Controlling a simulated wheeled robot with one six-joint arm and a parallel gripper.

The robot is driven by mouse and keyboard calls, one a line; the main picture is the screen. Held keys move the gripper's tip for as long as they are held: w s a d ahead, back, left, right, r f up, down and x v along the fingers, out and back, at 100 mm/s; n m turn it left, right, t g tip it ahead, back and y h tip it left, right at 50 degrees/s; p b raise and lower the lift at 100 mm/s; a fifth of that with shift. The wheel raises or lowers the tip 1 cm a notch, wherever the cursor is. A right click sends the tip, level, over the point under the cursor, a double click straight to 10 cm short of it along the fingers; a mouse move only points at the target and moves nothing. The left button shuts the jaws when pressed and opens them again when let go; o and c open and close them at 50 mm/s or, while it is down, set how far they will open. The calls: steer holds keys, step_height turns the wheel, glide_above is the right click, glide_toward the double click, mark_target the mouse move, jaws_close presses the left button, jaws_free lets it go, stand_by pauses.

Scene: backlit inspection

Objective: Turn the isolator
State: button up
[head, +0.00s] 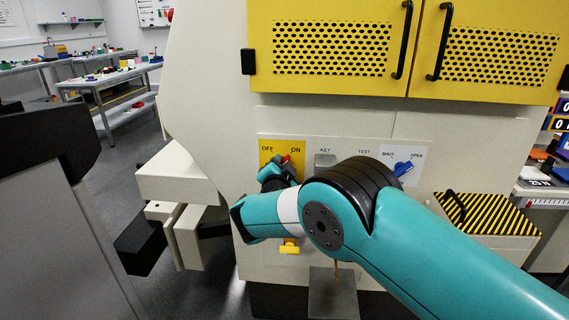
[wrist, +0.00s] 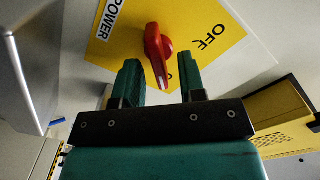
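The isolator is a red rotary knob (wrist: 155,45) on a yellow plate (wrist: 198,22) marked OFF and POWER in the wrist view. In the head view the plate (head: 268,148) reads OFF and ON, and only a bit of the red knob (head: 286,159) shows above my gripper. My gripper (wrist: 158,68) is open in front of the plate, its two green fingers apart. The knob's lower end appears between the fingers, with a gap on each side and no contact visible. My gripper (head: 277,175) hides most of the knob in the head view.
Right of the isolator are a KEY and TEST panel and a blue SHUT/OPEN handle (head: 403,168). Yellow perforated doors (head: 330,45) with black handles are above. A striped box (head: 487,214) juts out at right. Pale blocks (head: 178,176) stick out at left.

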steer(key=shift+w+d, duration=0.1)
steer(key=shift+w, duration=0.6)
